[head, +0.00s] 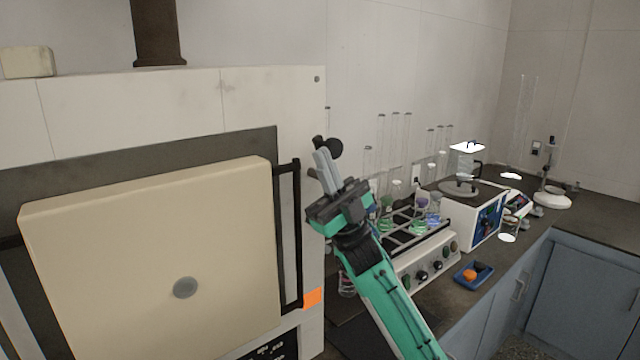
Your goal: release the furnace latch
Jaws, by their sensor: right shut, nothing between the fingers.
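The furnace (180,95) is a large off-white box that fills the left side of the head view. Its thick cream door (150,240) looks closed in its dark frame, with a grey round spot near the middle. A black vertical bar handle (297,235) runs along the door's right edge. A black round knob (331,148), which may be the latch, shows at the furnace's right edge. My right gripper (322,165) points up, shut and empty, with its fingertips beside the knob; I cannot tell whether they touch it. My left gripper is not in view.
An orange square (313,298) sits low on the furnace front. Right of my arm, the dark bench (470,296) holds a rack of glassware, a knobbed white unit (428,262), a white device with a screen (475,220) and a blue tray (474,274). Blue cabinets stand below.

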